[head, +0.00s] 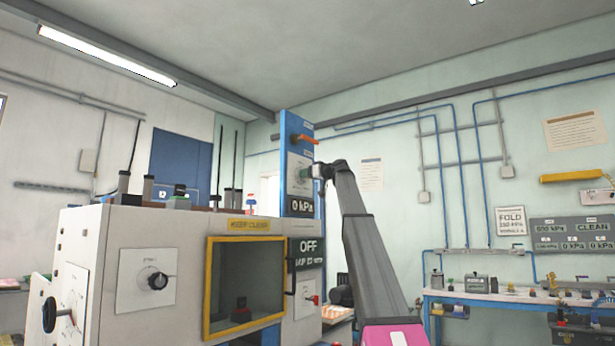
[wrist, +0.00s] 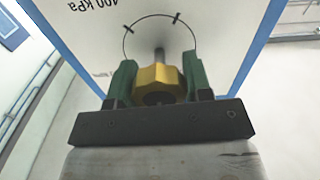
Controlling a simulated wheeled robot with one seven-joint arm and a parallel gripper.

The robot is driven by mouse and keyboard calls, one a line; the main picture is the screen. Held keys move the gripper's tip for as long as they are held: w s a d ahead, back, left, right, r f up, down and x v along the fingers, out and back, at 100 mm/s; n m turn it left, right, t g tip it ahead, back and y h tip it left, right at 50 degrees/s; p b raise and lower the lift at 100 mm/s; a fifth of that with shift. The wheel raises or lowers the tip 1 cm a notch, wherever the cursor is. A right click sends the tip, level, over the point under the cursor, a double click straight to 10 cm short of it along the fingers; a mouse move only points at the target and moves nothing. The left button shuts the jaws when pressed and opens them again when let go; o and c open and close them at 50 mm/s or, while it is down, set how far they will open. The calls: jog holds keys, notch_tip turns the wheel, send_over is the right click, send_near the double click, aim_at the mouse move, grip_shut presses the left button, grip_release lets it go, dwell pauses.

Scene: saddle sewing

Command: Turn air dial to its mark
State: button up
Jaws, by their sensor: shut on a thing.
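The air dial is a yellow knob (wrist: 158,82) on a white plate (wrist: 215,40) with a black arc and short tick marks. My gripper (wrist: 158,84) is shut on the knob, with a green finger on each side of it. In the head view my gripper (head: 318,172) reaches the white plate on the blue panel (head: 283,160), and the knob is mostly hidden by it. The display below reads 0 kPa (head: 302,205). Lettering "400 kPa" (wrist: 92,10) shows upside down beside the arc. I cannot tell which mark the knob points at.
An orange lever (head: 304,139) sits just above the dial on the blue panel. A bench (head: 500,297) with small parts is at the right.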

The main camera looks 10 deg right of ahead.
jog(key=shift+n, duration=1.1)
jog(key=o, duration=0.9)
jog(key=shift+s, duration=0.1)
jog(key=v, duration=1)
jog(key=shift+s+d, duration=0.25)
